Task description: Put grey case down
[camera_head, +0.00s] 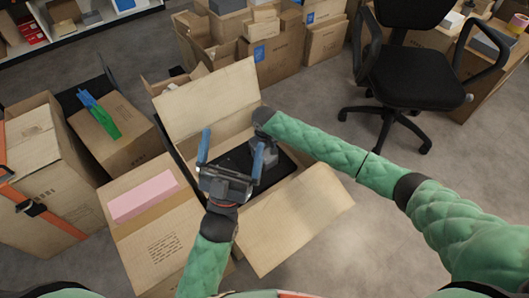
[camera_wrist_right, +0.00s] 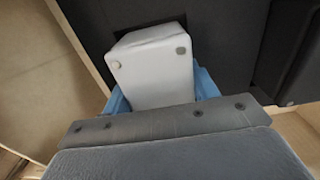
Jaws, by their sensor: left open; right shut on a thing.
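The grey case (camera_wrist_right: 150,68), a pale grey block with small round feet, is between the blue fingers of my right gripper (camera_wrist_right: 160,92) in the right wrist view. My right gripper (camera_head: 267,154) is shut on it and reaches down into the open carton (camera_head: 212,99) in the head view. The case itself is hidden there. Black lining (camera_wrist_right: 222,35) lies around the case in the right wrist view; I cannot tell whether they touch. My left gripper (camera_head: 231,150) is open and empty, over the near left part of the carton, close to the right gripper.
A closed carton with a pink block (camera_head: 143,196) stands at the near left. A carton with blue and green items (camera_head: 101,117) stands behind it. An office chair (camera_head: 408,75) is at the right back. Floor (camera_head: 330,130) is clear right of the open carton.

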